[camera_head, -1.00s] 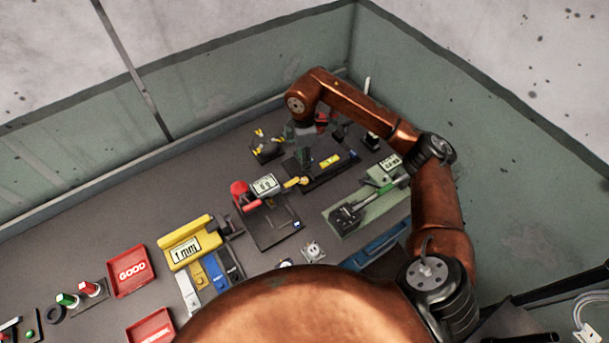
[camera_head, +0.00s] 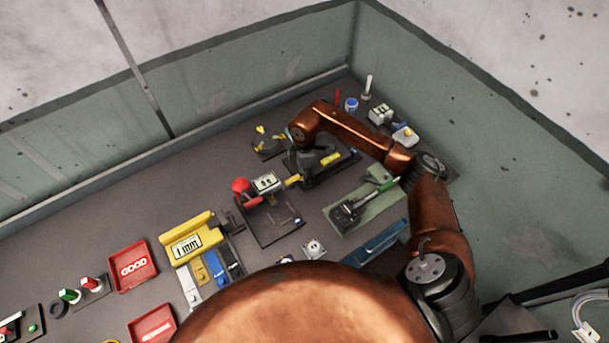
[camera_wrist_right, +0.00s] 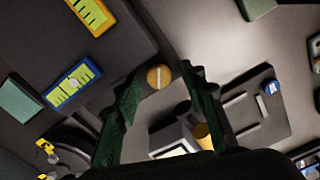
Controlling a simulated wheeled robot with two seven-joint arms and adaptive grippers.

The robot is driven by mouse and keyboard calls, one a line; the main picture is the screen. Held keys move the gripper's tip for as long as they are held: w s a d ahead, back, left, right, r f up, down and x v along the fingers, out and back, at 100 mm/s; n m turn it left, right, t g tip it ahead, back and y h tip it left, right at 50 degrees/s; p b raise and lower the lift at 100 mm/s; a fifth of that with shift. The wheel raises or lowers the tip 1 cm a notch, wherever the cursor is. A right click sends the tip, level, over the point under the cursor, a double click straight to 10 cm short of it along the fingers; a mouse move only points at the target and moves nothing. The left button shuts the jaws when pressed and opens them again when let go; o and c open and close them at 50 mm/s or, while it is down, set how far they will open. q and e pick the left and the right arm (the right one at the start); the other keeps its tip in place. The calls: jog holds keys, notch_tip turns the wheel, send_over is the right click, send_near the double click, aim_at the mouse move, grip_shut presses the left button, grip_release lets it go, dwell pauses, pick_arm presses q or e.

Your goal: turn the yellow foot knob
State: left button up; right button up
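A round yellow-orange knob (camera_wrist_right: 159,76) with a pale slot line shows in the wrist view at the edge of a dark block. A small yellow part (camera_head: 293,181) shows in the head view at the left end of the black fixture (camera_head: 338,171); I cannot be sure it is the same knob. My right gripper (camera_wrist_right: 160,77) is open, its dark green fingers on either side of the knob in the picture. I cannot tell whether they touch it. In the head view my right arm partly covers the fixture. My left gripper is not in view.
A stand with a red knob (camera_head: 240,185) and a display (camera_head: 267,182) is left of the fixture. A green-based gauge (camera_head: 365,207) lies to the right. A yellow display block (camera_head: 188,246) and red trays (camera_head: 133,266) are farther left. Walls close off the back and right.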

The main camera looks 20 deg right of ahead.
jog(key=shift+c, duration=0.5)
grip_shut()
jog(key=n, duration=0.4)
jog(key=shift+n, duration=0.4)
jog(key=shift+o, duration=0.5)
grip_release()
jog(key=shift+r, duration=0.15)
notch_tip(320, 180, up, 12)
